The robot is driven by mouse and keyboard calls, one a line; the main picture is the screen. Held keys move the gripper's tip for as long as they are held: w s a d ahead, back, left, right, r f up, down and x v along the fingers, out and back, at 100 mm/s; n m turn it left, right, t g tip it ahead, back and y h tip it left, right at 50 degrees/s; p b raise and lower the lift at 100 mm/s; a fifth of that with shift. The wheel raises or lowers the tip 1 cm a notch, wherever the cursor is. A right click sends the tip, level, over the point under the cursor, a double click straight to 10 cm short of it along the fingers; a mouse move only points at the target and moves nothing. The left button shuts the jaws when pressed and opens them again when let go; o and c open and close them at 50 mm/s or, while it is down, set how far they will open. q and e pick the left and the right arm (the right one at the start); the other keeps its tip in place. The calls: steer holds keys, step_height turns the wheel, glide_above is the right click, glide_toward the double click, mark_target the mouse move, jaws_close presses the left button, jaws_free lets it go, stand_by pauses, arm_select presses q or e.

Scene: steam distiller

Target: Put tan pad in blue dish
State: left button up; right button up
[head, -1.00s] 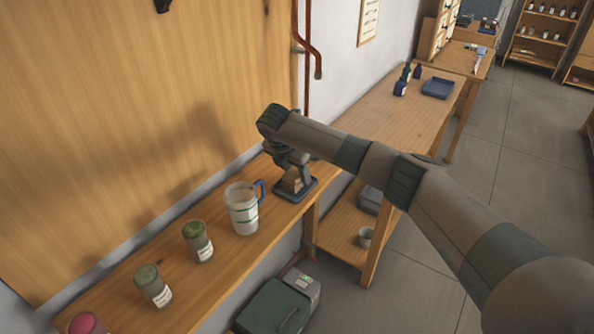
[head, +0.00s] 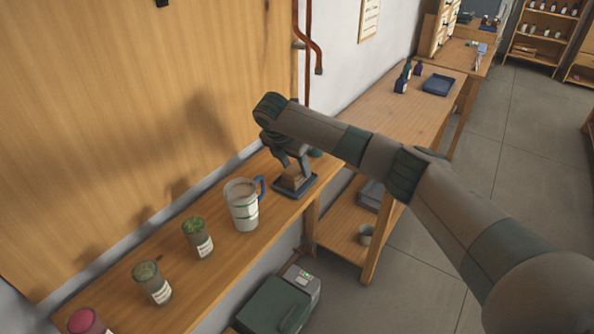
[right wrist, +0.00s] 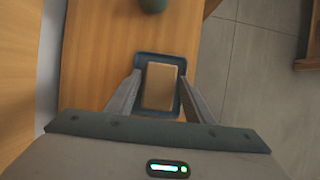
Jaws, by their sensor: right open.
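The tan pad (right wrist: 160,86) is a flat rectangular block lying within the outline of the blue dish (right wrist: 139,62) in the right wrist view. In the head view the pad (head: 293,175) is partly hidden by my gripper, and the dark blue dish (head: 296,190) sits on the wooden bench by its right end. My right gripper (right wrist: 159,78) is open, with one finger on each side of the pad and visible gaps beside it. In the head view the right gripper (head: 292,165) points down over the dish. My left gripper is not in view.
A white mug (head: 243,208) with a blue handle stands left of the dish. Two green-topped jars (head: 197,238) (head: 152,283) and a pink-topped one (head: 88,321) stand farther left. A dark round object (right wrist: 153,4) is just beyond the dish. Dark bottles (head: 403,80) stand on the far table.

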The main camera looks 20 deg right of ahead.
mark_target(289, 180)
steer(key=b+v, duration=0.2)
steer(key=v, duration=0.7)
steer(key=shift+r, duration=0.35)
steer(key=shift+s+a, duration=0.1)
stand_by(0.4)
